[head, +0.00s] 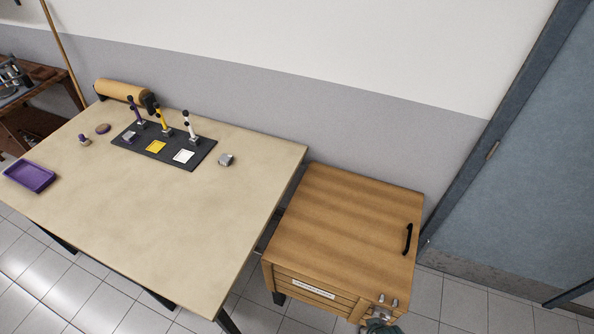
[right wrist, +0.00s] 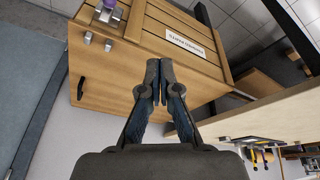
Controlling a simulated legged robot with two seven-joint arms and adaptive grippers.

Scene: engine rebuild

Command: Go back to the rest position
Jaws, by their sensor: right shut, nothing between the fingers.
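My right gripper (right wrist: 163,99) shows in the right wrist view with its dark fingers together and nothing between them. Beyond the fingers in that view is the wooden box (right wrist: 120,75), which appears upside down. The gripper cannot be made out with certainty in the head view. My left gripper is not in view.
The wooden box (head: 345,225) has a black handle (head: 408,239) and a front label (head: 314,288). Left of it is a table (head: 175,230) with a purple tray (head: 30,176) and a dark mat (head: 203,153) bearing coloured posts. A grey-blue door (head: 530,180) is at right.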

